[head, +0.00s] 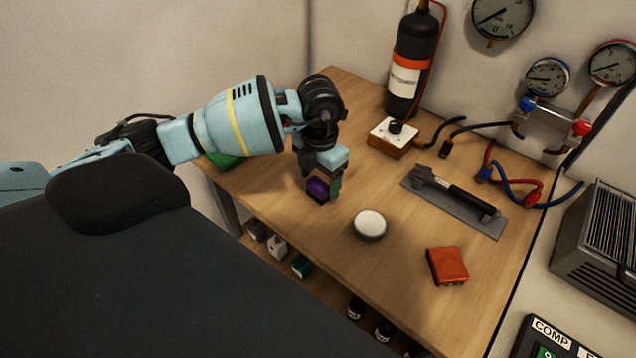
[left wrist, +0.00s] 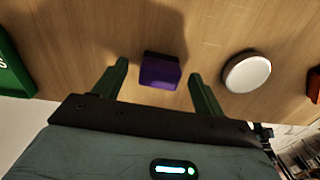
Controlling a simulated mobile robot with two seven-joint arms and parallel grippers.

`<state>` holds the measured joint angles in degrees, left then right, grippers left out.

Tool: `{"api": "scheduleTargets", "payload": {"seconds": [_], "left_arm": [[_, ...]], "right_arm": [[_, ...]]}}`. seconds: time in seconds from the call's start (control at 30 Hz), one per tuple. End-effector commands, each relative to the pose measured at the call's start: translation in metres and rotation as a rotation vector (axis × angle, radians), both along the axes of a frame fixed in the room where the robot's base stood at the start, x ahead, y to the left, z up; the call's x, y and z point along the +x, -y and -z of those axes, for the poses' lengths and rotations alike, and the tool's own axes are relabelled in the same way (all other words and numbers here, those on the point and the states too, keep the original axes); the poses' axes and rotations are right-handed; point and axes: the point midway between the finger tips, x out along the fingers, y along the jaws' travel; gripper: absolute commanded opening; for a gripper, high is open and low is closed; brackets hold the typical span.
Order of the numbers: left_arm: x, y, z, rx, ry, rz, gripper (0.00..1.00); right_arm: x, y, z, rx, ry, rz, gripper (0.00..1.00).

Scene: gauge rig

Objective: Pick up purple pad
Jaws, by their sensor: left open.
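The purple pad (head: 318,189) is a small block on the wooden table, near its front left edge in the head view. In the left wrist view the purple pad (left wrist: 160,72) lies just beyond and between my two fingertips. My left gripper (head: 323,182) is over the pad, pointing down, and partly hides it in the head view. In the left wrist view my left gripper (left wrist: 159,72) has its fingers apart, one on each side of the pad, with a gap on both sides. My right gripper does not show.
A white round disc (head: 370,224) lies right of the pad. A red block (head: 447,266) and a trowel (head: 455,198) are farther right. A box with a black knob (head: 391,139) and a black cylinder (head: 412,62) stand behind. A green object (head: 224,160) is at left.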

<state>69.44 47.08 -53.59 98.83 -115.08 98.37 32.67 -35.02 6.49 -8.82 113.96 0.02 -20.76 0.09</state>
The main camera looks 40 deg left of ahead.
Motion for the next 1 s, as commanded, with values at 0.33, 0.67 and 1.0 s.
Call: {"api": "scheduleTargets", "payload": {"seconds": [0.33, 0.67, 1.0], "left_arm": [[-0.001, 0.0, 0.02, -0.001, 0.0, 0.001, 0.71], [-0.001, 0.0, 0.019, -0.001, 0.0, 0.001, 0.41], [0.0, 0.0, 0.019, -0.001, 0.001, 0.001, 0.23]], "right_arm": [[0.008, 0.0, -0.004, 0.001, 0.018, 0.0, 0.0], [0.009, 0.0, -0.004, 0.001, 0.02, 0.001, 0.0], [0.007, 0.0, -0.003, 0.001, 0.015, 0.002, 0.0]]}}
